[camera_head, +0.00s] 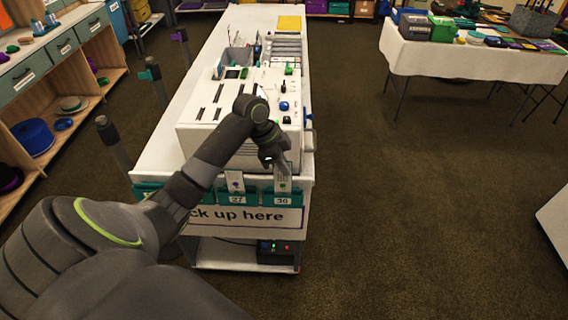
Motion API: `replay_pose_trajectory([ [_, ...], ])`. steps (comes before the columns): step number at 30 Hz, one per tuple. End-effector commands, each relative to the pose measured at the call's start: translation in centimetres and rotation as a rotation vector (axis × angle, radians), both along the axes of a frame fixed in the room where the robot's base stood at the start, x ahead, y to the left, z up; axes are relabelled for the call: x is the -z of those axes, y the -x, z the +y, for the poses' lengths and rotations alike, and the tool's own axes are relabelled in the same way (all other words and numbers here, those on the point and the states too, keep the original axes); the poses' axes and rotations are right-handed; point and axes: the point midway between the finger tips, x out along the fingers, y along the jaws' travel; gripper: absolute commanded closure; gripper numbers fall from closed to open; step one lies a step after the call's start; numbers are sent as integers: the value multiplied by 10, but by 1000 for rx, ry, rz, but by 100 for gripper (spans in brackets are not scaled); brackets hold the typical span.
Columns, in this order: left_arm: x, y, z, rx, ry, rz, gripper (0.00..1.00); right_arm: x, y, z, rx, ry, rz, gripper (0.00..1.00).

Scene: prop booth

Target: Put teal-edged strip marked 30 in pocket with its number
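My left gripper (277,163) is over the front end of the white cart, fingers pointing down. It appears shut on the upper end of a pale upright strip (284,183), whose edge colour is too small to make out. The strip's lower end is at the mouth of a teal pocket (282,199) whose label looks like 30 or 36; I cannot tell how deep it sits. The teal pocket marked 27 (237,199) is just left, with another pale strip (235,182) standing in it. My arm hides part of the pocket row. My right gripper is not in view.
A white machine (215,108) with slots and knobs stands on the cart (160,155) behind the pockets. A sign (250,217) hangs below them. Shelves (75,110) stand at the left, a cloth-covered table (450,62) at the back right. The carpet (420,200) to the right is clear.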

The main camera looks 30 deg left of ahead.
Motion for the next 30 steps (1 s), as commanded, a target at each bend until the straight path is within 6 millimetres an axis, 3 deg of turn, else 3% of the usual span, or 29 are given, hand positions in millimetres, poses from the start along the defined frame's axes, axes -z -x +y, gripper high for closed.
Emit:
replay_pose_trajectory([
  [30,36,0,0,0,2,0,100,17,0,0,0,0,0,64],
])
